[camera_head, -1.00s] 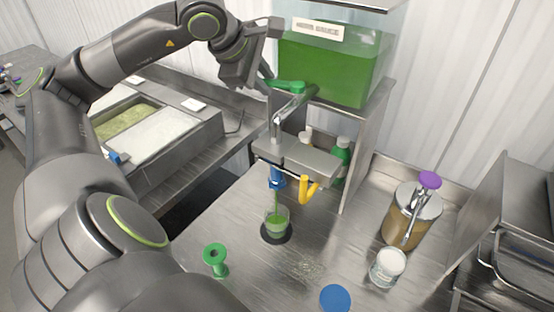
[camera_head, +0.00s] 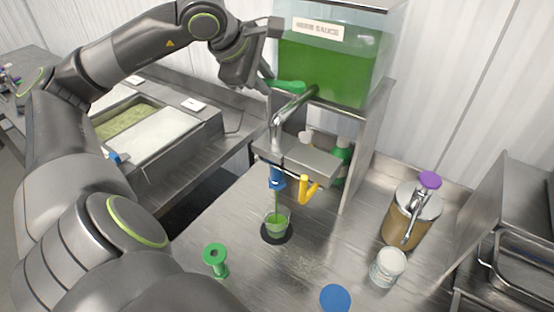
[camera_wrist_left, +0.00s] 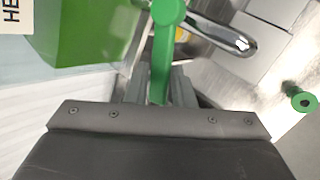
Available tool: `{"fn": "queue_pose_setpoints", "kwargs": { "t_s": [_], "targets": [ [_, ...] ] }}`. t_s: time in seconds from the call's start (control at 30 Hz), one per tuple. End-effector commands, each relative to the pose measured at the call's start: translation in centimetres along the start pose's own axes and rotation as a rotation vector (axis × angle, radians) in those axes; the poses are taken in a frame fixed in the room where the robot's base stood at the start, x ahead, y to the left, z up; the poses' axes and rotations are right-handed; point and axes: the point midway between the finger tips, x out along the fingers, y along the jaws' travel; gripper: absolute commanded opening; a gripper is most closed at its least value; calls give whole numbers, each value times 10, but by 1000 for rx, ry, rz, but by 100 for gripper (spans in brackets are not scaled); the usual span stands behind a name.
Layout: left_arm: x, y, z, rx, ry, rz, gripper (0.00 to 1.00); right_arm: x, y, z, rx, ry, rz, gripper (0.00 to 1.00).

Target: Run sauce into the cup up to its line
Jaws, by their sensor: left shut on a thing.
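My left gripper (camera_head: 268,84) is shut on the green tap handle (camera_head: 290,87) below the clear sauce tank (camera_head: 345,60), which holds green sauce. The handle also shows between the fingers in the left wrist view (camera_wrist_left: 163,60). The metal spout (camera_head: 277,132) leads down to a blue nozzle (camera_head: 277,180). A thin green stream falls from it into the small clear cup (camera_head: 277,222), which stands upright on a round black pad (camera_head: 277,240). Green sauce fills much of the cup; its line is too small to make out. My right gripper is not in view.
A green funnel-like piece (camera_head: 215,258), a blue disc (camera_head: 335,297), a white-lidded jar (camera_head: 388,267) and a purple-topped pump jar (camera_head: 412,212) stand around the steel counter. Food pans (camera_head: 150,130) lie at left.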

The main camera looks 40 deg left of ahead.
Motion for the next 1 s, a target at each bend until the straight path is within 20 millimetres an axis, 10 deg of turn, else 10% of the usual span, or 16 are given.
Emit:
{"fn": "queue_pose_setpoints", "kwargs": {
  "t_s": [1.0],
  "targets": [
    [14,18,1,292,-211,-90,9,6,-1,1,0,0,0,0]
  ]
}}
